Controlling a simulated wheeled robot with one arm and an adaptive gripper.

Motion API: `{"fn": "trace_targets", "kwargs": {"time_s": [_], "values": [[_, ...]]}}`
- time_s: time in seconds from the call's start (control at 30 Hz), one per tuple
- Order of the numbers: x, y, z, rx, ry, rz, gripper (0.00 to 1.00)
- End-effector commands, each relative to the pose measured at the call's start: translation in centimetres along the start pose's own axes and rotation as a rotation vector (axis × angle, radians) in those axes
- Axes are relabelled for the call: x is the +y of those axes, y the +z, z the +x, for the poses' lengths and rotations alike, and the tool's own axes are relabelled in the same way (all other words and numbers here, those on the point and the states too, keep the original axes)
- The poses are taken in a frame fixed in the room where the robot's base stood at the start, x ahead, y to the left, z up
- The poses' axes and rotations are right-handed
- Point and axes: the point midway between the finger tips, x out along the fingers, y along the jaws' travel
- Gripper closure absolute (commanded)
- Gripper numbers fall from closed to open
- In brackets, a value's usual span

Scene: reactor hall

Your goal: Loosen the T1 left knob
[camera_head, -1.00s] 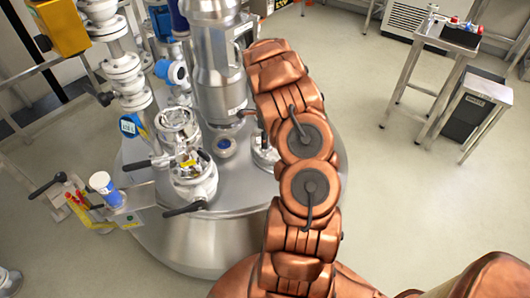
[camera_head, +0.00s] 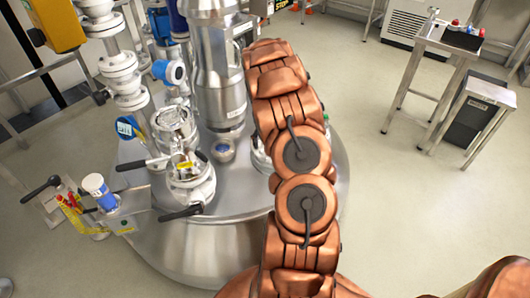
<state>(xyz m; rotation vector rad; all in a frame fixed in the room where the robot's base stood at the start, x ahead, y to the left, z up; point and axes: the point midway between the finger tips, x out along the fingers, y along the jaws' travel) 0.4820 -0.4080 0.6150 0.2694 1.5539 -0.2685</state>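A steel reactor vessel (camera_head: 240,200) stands left of centre with several fittings on its lid. A flanged sight-glass fitting (camera_head: 191,180) on the lid has a black handle (camera_head: 182,213) at its lower left. Another black handle (camera_head: 145,163) sticks out to the left just above it. I cannot tell which part is the T1 left knob; no T1 label is readable. My copper arm rises through the middle, over the right part of the lid, and hides what is behind it. My gripper is not visible.
A tall steel cylinder (camera_head: 218,85) and white flanged pipes (camera_head: 118,62) rise from the lid. A blue-and-white canister (camera_head: 98,190) stands at the left. A steel table (camera_head: 432,42) is at the upper right. The floor (camera_head: 400,215) at the right is clear.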

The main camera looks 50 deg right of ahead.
Motion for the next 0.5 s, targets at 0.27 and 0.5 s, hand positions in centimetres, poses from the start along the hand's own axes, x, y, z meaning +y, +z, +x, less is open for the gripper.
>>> {"fn": "trace_targets", "kwargs": {"time_s": [0.27, 0.5], "values": [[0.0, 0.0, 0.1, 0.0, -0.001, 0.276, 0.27], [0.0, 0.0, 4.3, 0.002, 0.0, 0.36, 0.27]]}}
